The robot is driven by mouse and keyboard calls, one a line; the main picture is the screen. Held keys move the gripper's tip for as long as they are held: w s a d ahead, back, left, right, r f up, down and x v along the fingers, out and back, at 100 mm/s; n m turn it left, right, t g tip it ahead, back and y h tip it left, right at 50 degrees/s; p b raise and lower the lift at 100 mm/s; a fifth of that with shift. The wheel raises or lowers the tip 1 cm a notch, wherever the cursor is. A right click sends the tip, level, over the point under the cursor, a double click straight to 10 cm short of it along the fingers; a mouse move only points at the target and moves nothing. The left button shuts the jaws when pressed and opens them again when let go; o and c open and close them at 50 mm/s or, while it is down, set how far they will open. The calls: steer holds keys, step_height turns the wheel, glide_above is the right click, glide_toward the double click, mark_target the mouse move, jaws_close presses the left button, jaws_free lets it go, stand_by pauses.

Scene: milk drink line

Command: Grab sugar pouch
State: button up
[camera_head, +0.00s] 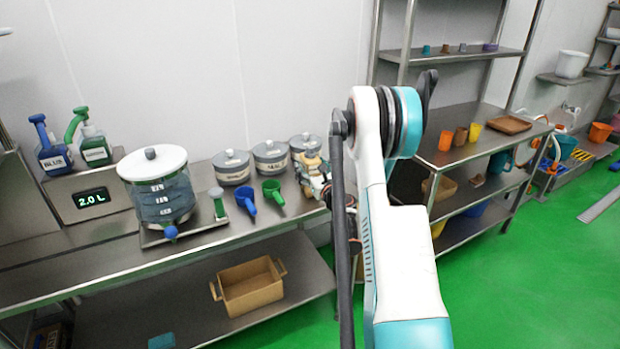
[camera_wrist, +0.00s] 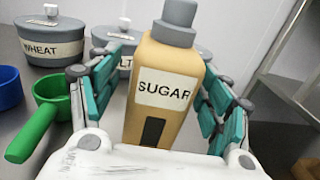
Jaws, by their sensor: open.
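The sugar pouch (camera_wrist: 165,95) is tan with a grey cap and a white label reading SUGAR. It stands upright in the middle of the wrist view. My gripper (camera_wrist: 160,68) is open, with its teal-padded fingers to the left and right of the pouch. A gap shows on the right; contact on the left is hard to judge. In the head view the pouch (camera_head: 309,160) is at the right end of the steel counter, partly hidden by my gripper and arm.
Lidded grey jars (camera_head: 232,167) stand behind, one labelled WHEAT (camera_wrist: 52,45). A green scoop (camera_wrist: 45,125) and blue scoop (camera_wrist: 8,88) lie left of the pouch. A dispenser tank (camera_head: 160,190) stands further left. Right of the counter is a shelf rack (camera_head: 460,165).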

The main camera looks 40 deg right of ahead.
steer(key=shift+x, duration=0.8)
steer(key=shift+d, duration=0.1)
steer(key=shift+c, duration=0.6)
steer(key=c, duration=1.5)
steer(key=shift+r, duration=0.15)
